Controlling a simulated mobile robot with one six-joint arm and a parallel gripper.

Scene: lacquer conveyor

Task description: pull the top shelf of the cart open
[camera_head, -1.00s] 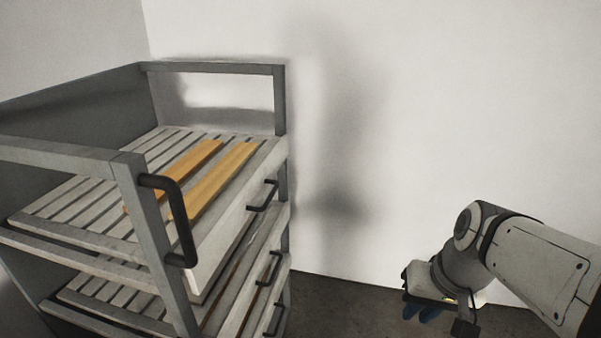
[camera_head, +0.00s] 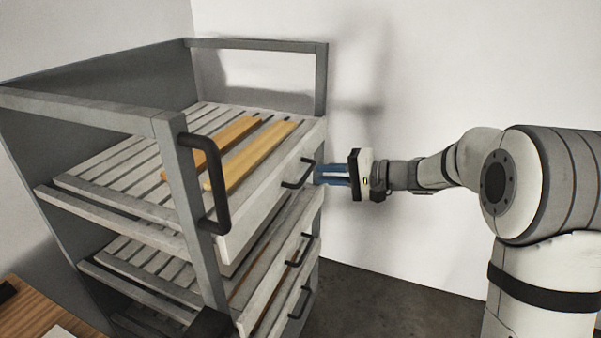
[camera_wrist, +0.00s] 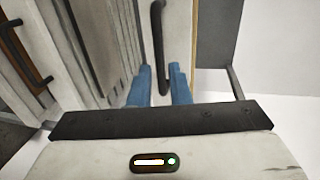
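The grey cart (camera_head: 176,190) stands at the left with several slatted shelves. Its top shelf (camera_head: 268,178) has a pale front with a black bar handle (camera_head: 302,172), and sits within the frame. My gripper (camera_head: 318,174) points left at this handle, its blue fingers level with it. In the wrist view, the two blue fingers (camera_wrist: 161,78) are apart, with the dark handle (camera_wrist: 160,45) running between them. I cannot tell whether either finger touches it.
Two orange-brown boards (camera_head: 247,155) lie on the top shelf. Lower shelves have black handles (camera_head: 301,250). A larger black handle (camera_head: 214,180) is on the cart's near post. A white wall stands close behind; a wooden surface (camera_head: 40,312) is at the lower left.

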